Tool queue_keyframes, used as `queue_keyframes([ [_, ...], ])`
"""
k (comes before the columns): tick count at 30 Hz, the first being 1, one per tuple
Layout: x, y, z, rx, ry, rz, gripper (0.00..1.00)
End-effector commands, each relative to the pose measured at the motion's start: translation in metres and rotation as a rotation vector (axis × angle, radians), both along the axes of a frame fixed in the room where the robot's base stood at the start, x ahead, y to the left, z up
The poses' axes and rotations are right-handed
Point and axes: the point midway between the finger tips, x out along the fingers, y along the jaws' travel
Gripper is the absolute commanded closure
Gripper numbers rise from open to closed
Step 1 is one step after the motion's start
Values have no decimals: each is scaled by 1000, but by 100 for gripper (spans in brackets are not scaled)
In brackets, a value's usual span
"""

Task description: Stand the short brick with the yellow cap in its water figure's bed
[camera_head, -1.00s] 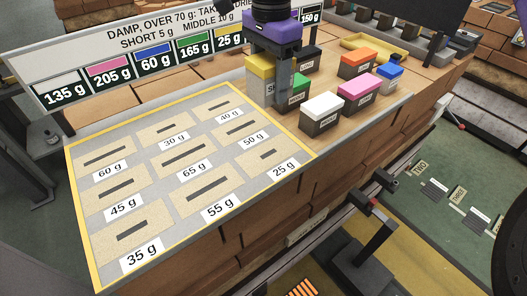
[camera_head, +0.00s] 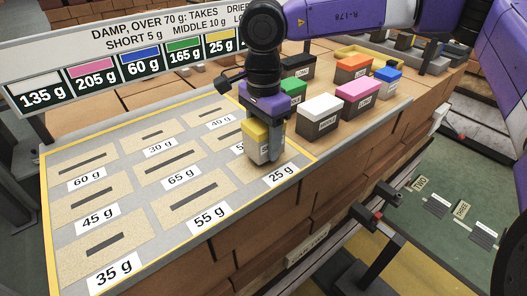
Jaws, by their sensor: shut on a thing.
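My gripper (camera_head: 266,138) is shut on the short brick with the yellow cap (camera_head: 254,133), a pale block held upright. It is over the bed by the 25 g label (camera_head: 281,175) at the right front corner of the grey bed board (camera_head: 140,233). The brick hides most of that bed; I cannot tell if its foot is in the slot or just above. On the sign (camera_head: 150,45) the yellow plate (camera_head: 221,40) reads 25 g. The sign also mentions damp over 70 g, short 5 g, middle 10 g; the rest is partly hidden.
Bricks with green (camera_head: 294,89), white (camera_head: 320,111), pink (camera_head: 359,94), orange (camera_head: 353,66) and blue (camera_head: 388,74) caps stand right of the board. The other visible beds are empty.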

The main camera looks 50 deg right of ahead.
Motion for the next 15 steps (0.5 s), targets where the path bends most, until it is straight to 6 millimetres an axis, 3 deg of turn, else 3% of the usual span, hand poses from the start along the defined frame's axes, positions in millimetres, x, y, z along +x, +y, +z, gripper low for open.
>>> queue_keyframes([
  [3, 0, 1, -19, 2, -1, 1, 100],
  [15, 0, 0, -22, 1, -1, 0, 100],
])
